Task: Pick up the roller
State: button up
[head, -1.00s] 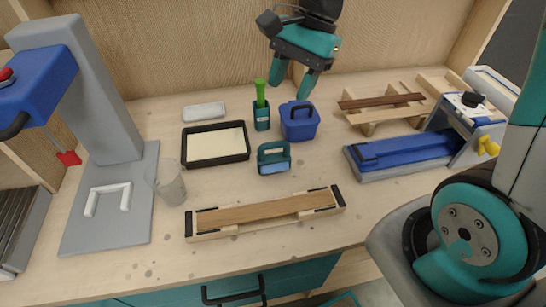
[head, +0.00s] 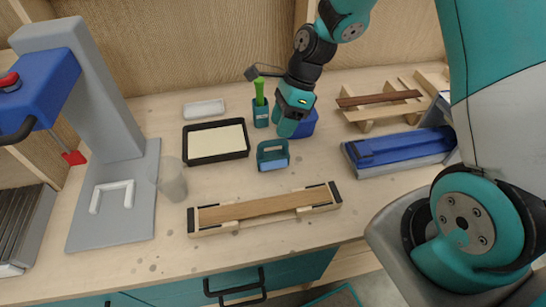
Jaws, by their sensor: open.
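A small teal tool with a loop handle and a pale blue lower part (head: 273,156), which looks like the roller, stands on the bench right of the shallow black tray (head: 187,152). My gripper (head: 288,128) points down just behind and to the right of it, in front of the blue box (head: 308,127), which it partly hides. The gripper is open and seen nearly edge-on, so the gap between its fingers is hard to see. It appears empty and apart from the teal tool; the exact distance cannot be told.
A wooden slat rests in a frame (head: 262,208) in front. A blue-and-grey press (head: 120,120) stands left, a translucent cup (head: 172,180) beside it. Wooden racks (head: 380,108) are right.

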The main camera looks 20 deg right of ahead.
aim_at(275, 140)
jog(key=shift+p+x, duration=0.9)
jog(key=shift+x, duration=2.05)
jog(key=shift+s+a+r, duration=0.1)
grip_shut()
